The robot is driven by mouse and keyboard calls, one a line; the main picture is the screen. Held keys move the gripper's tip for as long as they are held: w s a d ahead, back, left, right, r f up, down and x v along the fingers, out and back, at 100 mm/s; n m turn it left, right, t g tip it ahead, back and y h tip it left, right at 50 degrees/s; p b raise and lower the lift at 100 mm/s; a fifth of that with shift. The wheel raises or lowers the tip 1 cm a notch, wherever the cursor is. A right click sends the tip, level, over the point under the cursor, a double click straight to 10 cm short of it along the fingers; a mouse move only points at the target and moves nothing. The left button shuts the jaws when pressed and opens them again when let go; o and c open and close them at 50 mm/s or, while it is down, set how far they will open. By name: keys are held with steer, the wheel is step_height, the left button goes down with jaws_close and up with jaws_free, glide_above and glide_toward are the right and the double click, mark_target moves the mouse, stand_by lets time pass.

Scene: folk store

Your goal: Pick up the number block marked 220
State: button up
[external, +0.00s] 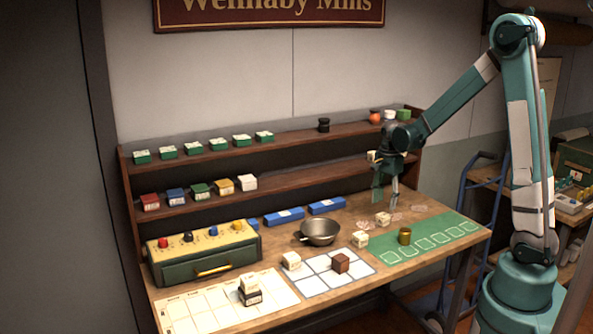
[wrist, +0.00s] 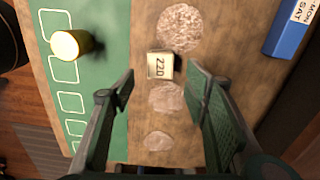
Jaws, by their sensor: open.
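The number block marked 220 (wrist: 160,66) is a small cream cube with dark digits, lying on the wooden tabletop among round pale marks. In the external view the block at the same spot (external: 383,219) sits just below my gripper, beside the green mat. My gripper (external: 386,203) points down over the table with its fingers spread. In the wrist view my gripper (wrist: 160,74) shows a finger on each side of the block, with gaps at both sides. Nothing is held.
A brass cylinder (external: 404,237) stands on the green mat (external: 440,232). Another cream block (external: 360,240) is close by to the left. Shelves (external: 300,180) run along the wall behind my gripper.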

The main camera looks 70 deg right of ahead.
mark_target(384, 214)
steer(key=shift+f, duration=1.3)
steer(key=shift+f, duration=0.1)
steer(key=shift+w+f+b, duration=0.1)
steer(key=shift+f+b, duration=0.5)
steer(key=shift+f, duration=1.9)
steer(key=c, duration=1)
